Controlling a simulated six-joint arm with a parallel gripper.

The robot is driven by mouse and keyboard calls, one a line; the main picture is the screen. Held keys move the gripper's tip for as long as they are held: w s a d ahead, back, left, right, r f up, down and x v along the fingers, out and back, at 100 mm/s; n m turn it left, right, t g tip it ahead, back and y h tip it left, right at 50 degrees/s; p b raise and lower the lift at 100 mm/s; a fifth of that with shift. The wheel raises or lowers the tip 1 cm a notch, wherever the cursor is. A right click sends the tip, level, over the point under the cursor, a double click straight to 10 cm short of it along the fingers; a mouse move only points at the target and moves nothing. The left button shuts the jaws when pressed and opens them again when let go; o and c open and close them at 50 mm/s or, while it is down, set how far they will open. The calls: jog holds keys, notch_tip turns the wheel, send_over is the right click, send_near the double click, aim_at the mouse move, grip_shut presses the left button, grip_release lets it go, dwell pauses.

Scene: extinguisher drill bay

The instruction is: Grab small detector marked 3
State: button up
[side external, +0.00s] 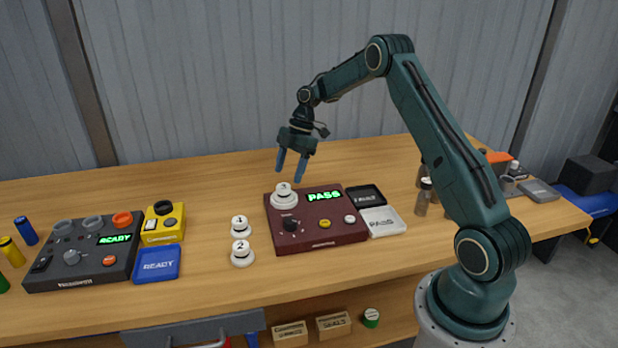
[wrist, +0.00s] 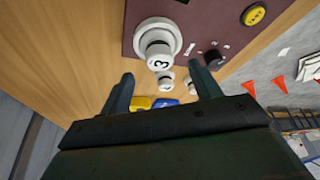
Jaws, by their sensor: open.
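The small white detector marked 3 (side external: 285,192) sits on the back left corner of the dark red tester box (side external: 340,236), whose green display reads PASS. In the wrist view the detector (wrist: 155,40) is upper centre, beyond the fingertips, with its 3 facing the camera. My gripper (side external: 292,180) is open and empty above the detector, with its blue fingers pointing down and apart from it. The gripper also shows in the wrist view (wrist: 165,82). The detectors marked 1 (side external: 240,226) and 2 (side external: 242,253) stand on the table left of the tester.
A grey box reading READY (side external: 85,250), a yellow device (side external: 163,224) and a blue READY tray (side external: 157,264) stand at the left. A black tray (side external: 366,195) and a white PASS tray (side external: 383,221) lie right of the tester. The table behind it is clear.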

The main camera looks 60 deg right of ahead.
aim_at(285, 185)
jog(key=shift+a+f, duration=0.1)
jog(key=shift+f, duration=0.15)
jog(key=shift+x, duration=2.6)
jog(key=c, duration=1.2)
jog(key=shift+w+r, duration=0.1)
jog(key=shift+r, duration=4.95)
